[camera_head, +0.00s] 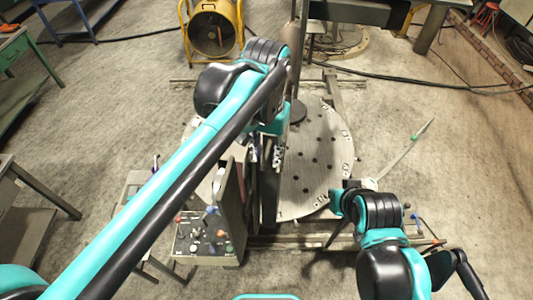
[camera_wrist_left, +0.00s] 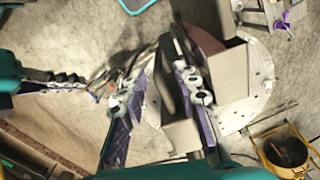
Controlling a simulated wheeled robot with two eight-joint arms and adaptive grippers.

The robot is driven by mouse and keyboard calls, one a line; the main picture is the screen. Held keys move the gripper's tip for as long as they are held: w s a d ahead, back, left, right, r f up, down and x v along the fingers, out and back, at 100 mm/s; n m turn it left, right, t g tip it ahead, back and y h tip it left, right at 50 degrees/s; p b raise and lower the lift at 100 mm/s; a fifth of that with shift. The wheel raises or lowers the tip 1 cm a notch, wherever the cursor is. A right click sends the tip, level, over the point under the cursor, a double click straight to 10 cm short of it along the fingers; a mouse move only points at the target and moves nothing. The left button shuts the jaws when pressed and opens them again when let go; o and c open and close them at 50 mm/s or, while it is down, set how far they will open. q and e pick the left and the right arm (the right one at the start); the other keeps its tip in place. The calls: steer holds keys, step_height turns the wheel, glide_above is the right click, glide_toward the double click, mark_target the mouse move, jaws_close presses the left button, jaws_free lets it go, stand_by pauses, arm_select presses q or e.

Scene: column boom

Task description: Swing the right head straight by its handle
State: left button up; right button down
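My left gripper (camera_head: 265,157) hangs over the left part of a round holed plate (camera_head: 318,160), beside a dark upright bar (camera_head: 268,195). In the left wrist view its two fingers (camera_wrist_left: 165,75) stand apart, with a dark bar and a grey block (camera_wrist_left: 181,136) showing in the gap; contact cannot be told. My right gripper (camera_head: 342,200) is at the plate's lower right edge, its fingers mostly hidden. A thin pale rod with a green end (camera_head: 405,152) slants up right from near it. I cannot make out for certain which part is the right head or its handle.
A control box with coloured knobs (camera_head: 205,240) and a tall grey panel (camera_head: 231,205) stand left of the plate. A dark column (camera_head: 301,50) rises behind it. A yellow fan (camera_head: 213,33) stands at the back. The floor at right is mostly clear, with a black cable across it.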

mark_target(267, 180)
arm_select(q)
steer(key=shift+s+f, duration=0.2)
steer(key=shift+s, duration=0.05)
steer(key=shift+f+p, duration=0.45)
steer(key=shift+f, duration=3.15)
steer(key=shift+c, duration=0.4)
jaws_close()
